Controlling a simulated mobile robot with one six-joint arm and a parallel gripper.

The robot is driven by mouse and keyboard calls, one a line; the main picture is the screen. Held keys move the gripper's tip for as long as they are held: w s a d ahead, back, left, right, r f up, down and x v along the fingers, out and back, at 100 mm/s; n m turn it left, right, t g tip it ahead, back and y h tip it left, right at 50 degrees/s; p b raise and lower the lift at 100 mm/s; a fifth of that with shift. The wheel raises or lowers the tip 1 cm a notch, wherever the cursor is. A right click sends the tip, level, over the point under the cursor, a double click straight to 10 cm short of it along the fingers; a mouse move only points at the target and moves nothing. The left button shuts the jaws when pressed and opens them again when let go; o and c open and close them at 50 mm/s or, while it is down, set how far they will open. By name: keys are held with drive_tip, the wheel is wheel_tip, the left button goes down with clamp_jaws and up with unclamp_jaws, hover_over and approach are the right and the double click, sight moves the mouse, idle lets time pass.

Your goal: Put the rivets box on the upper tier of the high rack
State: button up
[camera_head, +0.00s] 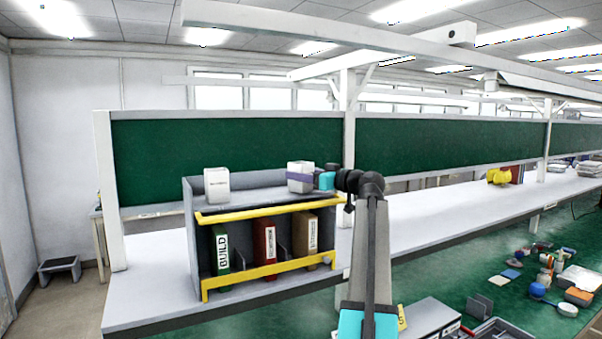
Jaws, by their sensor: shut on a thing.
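The high rack (202,262) is a grey two-tier shelf with yellow front rails, standing on the white bench. Its upper tier (250,200) has a bare stretch in the middle. My gripper (303,179) is shut on a white box (298,168) at the right end of the upper tier. I take this to be the rivets box; its label is not readable. A purple band crosses its front, apparently a gripper finger. The box is upright; I cannot tell whether it touches the tier.
Another white box (217,186) with small dark print stands at the upper tier's left end. A white post (347,130) rises behind the held box.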

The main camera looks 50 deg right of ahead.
drive_tip(key=shift+f, duration=0.15)
drive_tip(key=o, duration=1.4)
drive_tip(key=shift+s+b, duration=0.4)
drive_tip(key=shift+s, duration=0.15)
drive_tip(key=s+b, duration=0.4)
drive_tip(key=s, duration=0.7)
